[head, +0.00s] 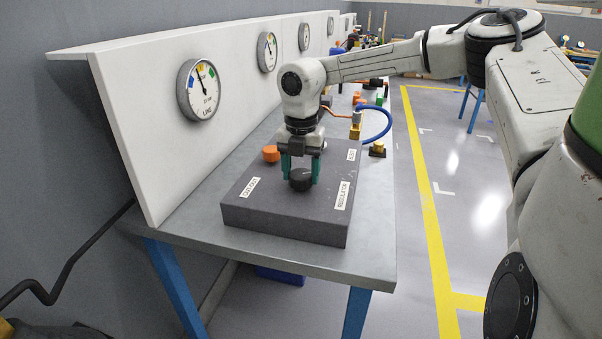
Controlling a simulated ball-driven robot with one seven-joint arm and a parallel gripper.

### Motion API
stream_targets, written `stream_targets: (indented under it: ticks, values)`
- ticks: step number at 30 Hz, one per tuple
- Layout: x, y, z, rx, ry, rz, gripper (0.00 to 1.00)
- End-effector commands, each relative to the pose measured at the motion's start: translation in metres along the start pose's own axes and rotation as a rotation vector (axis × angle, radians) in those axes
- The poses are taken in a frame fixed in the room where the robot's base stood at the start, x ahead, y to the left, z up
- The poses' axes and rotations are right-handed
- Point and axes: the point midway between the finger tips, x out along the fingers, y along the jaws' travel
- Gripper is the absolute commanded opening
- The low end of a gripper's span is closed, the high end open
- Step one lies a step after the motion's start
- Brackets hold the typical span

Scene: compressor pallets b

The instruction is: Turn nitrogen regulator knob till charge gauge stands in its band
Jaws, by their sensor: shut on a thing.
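The regulator knob (300,181) is a black round knob on top of a dark grey block (284,220). A label on the block near it appears to read REGULATOR. My gripper (301,172) points straight down, with its green fingers shut on the knob from both sides. The nearest gauge (199,90) is a round white dial on the upright white panel, with a blue, a yellow and a green mark. Its needle points up and slightly left, close to the yellow mark. I cannot tell for sure which gauge is the charge gauge.
More gauges (267,52) line the white panel (135,110) further back. A blue hose (388,128) and brass fittings (356,126) lie behind my gripper. The bench's front strip (330,263) is bare.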

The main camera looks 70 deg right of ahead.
Motion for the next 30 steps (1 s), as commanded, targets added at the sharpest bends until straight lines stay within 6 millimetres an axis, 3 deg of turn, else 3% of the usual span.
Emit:
stream_targets:
  ticks: [21,30]
  values:
    - [0.0003,0.001,0.0003,0.668,-0.003,0.002,0.3]
    - [-0.0003,0.0011,0.0002,0.869,-0.001,0.002,0.3]
